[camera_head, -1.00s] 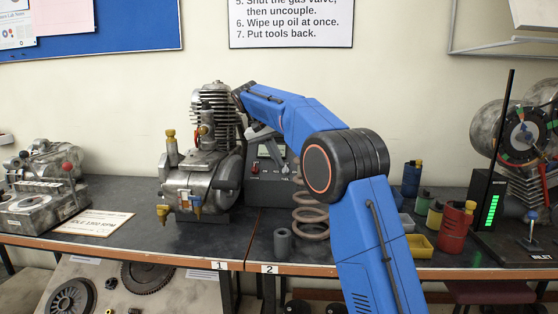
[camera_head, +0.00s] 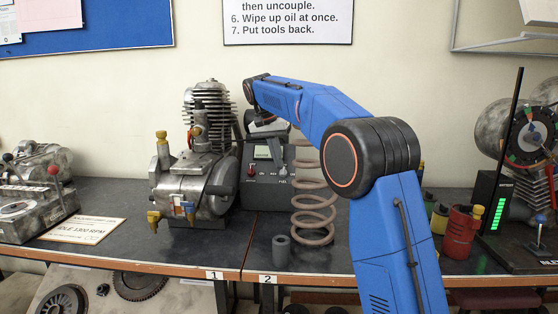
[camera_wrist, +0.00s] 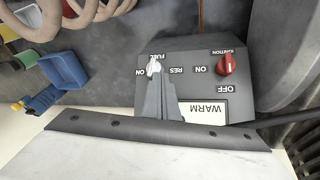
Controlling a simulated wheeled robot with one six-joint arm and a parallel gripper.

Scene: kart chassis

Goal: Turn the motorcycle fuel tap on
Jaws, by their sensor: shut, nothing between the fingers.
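The fuel tap is a small white lever (camera_wrist: 153,67) on a grey control box (camera_head: 272,196). In the wrist view the box is upside down, with FUEL, ON and RES printed around the tap. My gripper (camera_wrist: 157,84), a grey wedge in the wrist view, is shut and empty. Its tips overlap the tap's edge in the picture; I cannot tell whether they touch it. The gripper hides the box face on that side of the tap. The tap also shows small in the head view (camera_head: 283,170), and its exact pointing is unclear.
A red ignition knob (camera_wrist: 227,64) sits beside the tap on the same box. An engine (camera_head: 190,185) stands to the left, and a coil spring (camera_head: 314,210) close to the right. A grey cylinder (camera_head: 281,250) stands in front. A blue bin (camera_wrist: 64,70) is farther off.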

